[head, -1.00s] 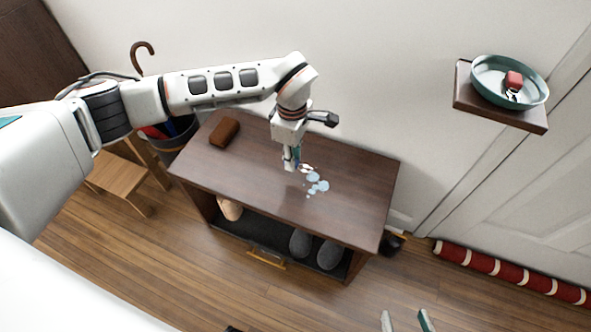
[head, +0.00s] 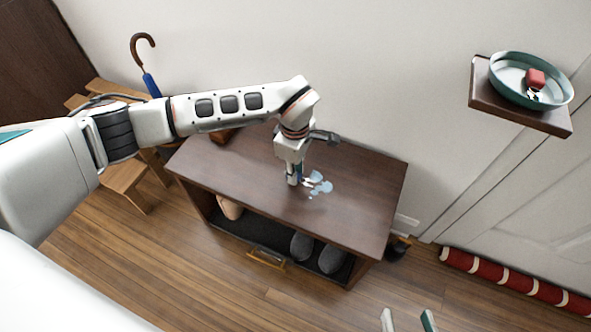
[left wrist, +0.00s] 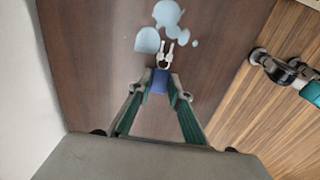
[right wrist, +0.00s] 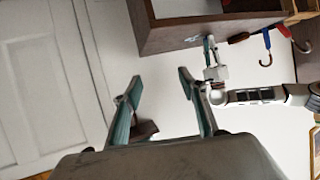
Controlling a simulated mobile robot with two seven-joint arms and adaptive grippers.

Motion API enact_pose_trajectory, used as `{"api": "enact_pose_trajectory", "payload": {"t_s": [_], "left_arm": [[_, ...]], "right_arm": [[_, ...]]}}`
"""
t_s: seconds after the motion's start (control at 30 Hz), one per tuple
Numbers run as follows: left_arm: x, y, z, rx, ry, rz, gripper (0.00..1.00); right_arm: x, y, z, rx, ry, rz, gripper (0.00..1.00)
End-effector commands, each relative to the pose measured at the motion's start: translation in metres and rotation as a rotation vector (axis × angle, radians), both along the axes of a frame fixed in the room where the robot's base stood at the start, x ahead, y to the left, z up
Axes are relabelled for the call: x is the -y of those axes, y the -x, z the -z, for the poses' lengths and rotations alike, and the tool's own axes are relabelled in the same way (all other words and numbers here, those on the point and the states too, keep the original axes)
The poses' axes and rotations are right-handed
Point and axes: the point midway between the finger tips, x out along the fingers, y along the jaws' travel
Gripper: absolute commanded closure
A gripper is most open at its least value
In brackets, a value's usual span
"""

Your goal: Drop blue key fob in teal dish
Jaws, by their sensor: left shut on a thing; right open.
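The blue key fob (left wrist: 159,82) is between the fingertips of my left gripper (left wrist: 160,90) in the left wrist view. Its ring and silver keys (left wrist: 169,51) point away from the gripper. In the head view my left gripper (head: 294,182) is shut on the fob, low at the dark bench top; I cannot tell whether the fob touches the wood. The teal dish (head: 507,75) is on a wall shelf at the upper right and holds a red fob with keys (head: 535,79). My right gripper (right wrist: 158,86) is open and empty, low at the bottom of the head view (head: 408,320).
The dark bench (head: 350,205) has pale blue puddle-like patches (head: 321,187) on top. A small brown block (head: 222,136) lies partly behind my left arm. Slippers (head: 332,257) stand below. The wall shelf (head: 485,90) is clear of my arms. A red rolled rug (head: 510,281) lies by the door.

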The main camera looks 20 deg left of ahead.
Motion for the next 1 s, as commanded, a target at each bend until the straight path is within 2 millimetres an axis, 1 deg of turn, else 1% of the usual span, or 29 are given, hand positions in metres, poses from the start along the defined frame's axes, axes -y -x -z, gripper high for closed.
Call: {"api": "enact_pose_trajectory", "payload": {"t_s": [0.03, 0.07, 0.1, 0.4, 0.53, 0.63, 0.73, 0.83, 0.9, 1.0], "left_arm": [[0.000, 0.000, 0.002, -0.001, 0.000, 0.000, 1.00], [0.000, 0.000, 0.002, -0.001, 0.000, 0.000, 0.74], [0.000, 0.000, 0.002, -0.001, 0.000, 0.000, 0.65], [0.000, 0.001, 0.002, -0.002, 0.000, 0.000, 0.65], [0.000, 0.000, -0.003, -0.002, 0.001, -0.002, 0.65], [0.000, -0.002, -0.022, 0.007, -0.001, -0.001, 0.65], [0.000, -0.004, -0.045, 0.014, 0.000, -0.001, 0.65], [0.000, -0.005, -0.068, 0.016, 0.000, 0.000, 0.65], [-0.001, -0.004, -0.082, 0.016, 0.000, -0.001, 0.65], [-0.001, -0.003, -0.099, 0.012, -0.001, -0.001, 0.65]], "right_arm": [[0.000, 0.001, 0.002, -0.003, 0.003, 0.000, 0.58], [0.001, 0.001, 0.003, -0.006, 0.004, 0.000, 0.58], [0.001, 0.002, 0.005, -0.010, 0.005, 0.000, 0.58], [0.001, 0.008, 0.012, -0.029, 0.010, 0.000, 0.58], [0.001, 0.009, 0.012, -0.032, 0.009, 0.000, 0.58], [0.002, 0.004, 0.000, -0.008, 0.014, 0.000, 0.58], [0.006, -0.001, -0.006, 0.006, 0.034, 0.000, 0.58], [0.013, -0.001, -0.003, 0.002, 0.065, -0.001, 0.58], [0.016, 0.003, 0.004, -0.011, 0.084, -0.006, 0.58], [0.022, 0.008, 0.013, -0.031, 0.110, -0.009, 0.58]]}}
